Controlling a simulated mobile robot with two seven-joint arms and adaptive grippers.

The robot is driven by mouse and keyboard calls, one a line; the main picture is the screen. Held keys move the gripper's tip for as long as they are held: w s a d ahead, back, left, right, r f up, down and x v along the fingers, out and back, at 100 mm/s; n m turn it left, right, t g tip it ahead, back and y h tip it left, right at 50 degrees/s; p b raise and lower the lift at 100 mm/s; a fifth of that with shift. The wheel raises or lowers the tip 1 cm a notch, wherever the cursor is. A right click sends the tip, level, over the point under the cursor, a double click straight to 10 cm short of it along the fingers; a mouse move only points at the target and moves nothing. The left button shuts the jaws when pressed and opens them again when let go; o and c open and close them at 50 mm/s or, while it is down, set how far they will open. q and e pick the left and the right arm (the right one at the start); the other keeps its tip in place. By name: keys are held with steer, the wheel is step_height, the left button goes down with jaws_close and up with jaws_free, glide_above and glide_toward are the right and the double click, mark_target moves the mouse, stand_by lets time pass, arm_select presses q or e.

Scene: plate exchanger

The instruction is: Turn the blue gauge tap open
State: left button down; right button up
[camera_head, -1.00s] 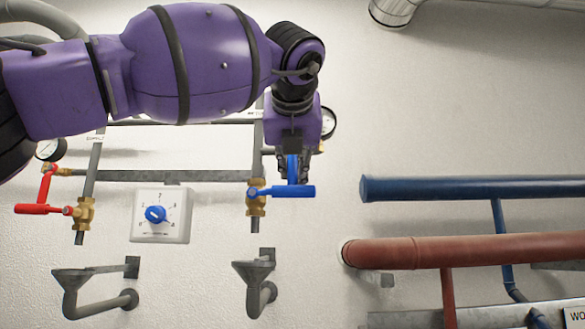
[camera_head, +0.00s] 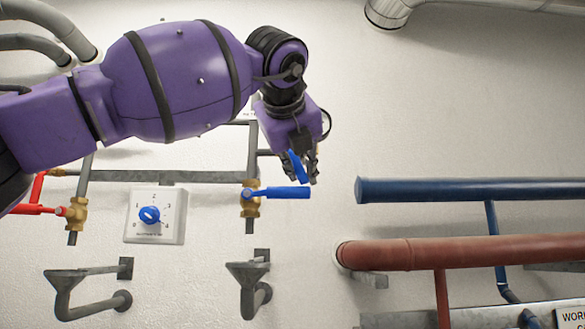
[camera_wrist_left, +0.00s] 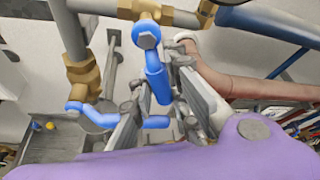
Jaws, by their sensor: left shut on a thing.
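The blue gauge tap (camera_head: 297,165) is a short blue lever near the top of the right-hand pipe. It hangs downward, tilted with its lower end to the right. In the left wrist view the lever (camera_wrist_left: 156,80) runs from a round bolted head down between the fingers. My left gripper (camera_head: 306,171) is shut on this lever; the fingers also show in the left wrist view (camera_wrist_left: 163,98). The gauge (camera_head: 327,122) is mostly hidden behind my wrist. My right gripper is not in view.
Just below is another blue lever (camera_head: 276,193), horizontal on a brass valve (camera_head: 250,199). A red lever (camera_head: 38,209) is at the left. A dial box (camera_head: 155,214) and two grey funnels (camera_head: 247,273) are on the wall. Blue (camera_head: 470,189) and red-brown pipes (camera_head: 470,250) are at the right.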

arm_select(q)
steer(key=shift+d+r+n+h, duration=0.15)
steer(key=shift+d+n+h, duration=0.35)
steer(key=shift+n, duration=0.3)
steer(key=c, duration=1.7)
jaws_free()
steer(key=shift+w, duration=0.1)
steer(key=shift+o, duration=0.2)
steer(key=v, duration=1.2)
